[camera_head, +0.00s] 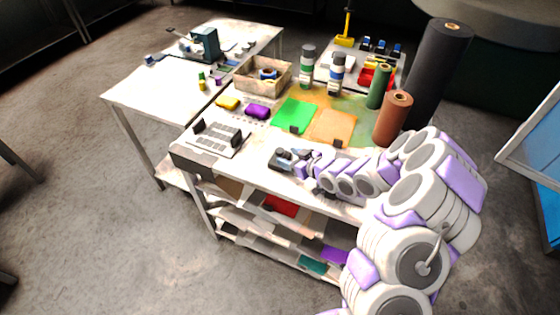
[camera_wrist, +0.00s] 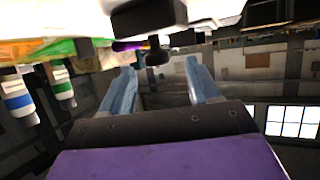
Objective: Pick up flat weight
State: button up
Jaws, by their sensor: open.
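A dark block with a short knob (camera_head: 277,163), which looks like the flat weight, sits near the front edge of the workbench. In the wrist view the block (camera_wrist: 150,17) lies just beyond my fingertips, and its knob (camera_wrist: 157,52) points into the gap between them. My gripper (camera_head: 294,157) reaches in low from the right. In the wrist view my gripper (camera_wrist: 158,66) has its two blue-grey fingers spread, with nothing clasped between them. Whether a finger touches the knob cannot be told.
A green sheet (camera_head: 296,112) and an orange sheet (camera_head: 334,126) lie behind, each with a small dark piece at its front edge. A grey slotted rack (camera_head: 219,139) stands left. Brown (camera_head: 393,118) and black (camera_head: 438,70) rolls stand right. A purple block (camera_head: 257,111) lies farther back.

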aim_at(283, 152)
jog(key=shift+w+a+f, duration=0.2)
jog(key=shift+a, duration=0.25)
jog(key=shift+w+b+x, duration=0.15)
jog(key=shift+b+x, duration=0.25)
jog(key=shift+x, duration=0.55)
jog(key=shift+w+b+x, duration=0.2)
jog(key=shift+b+x, duration=0.2)
jog(key=shift+x, duration=0.6)
jog(key=shift+w+a, duration=0.3)
jog(key=shift+r, duration=0.1)
grip_shut()
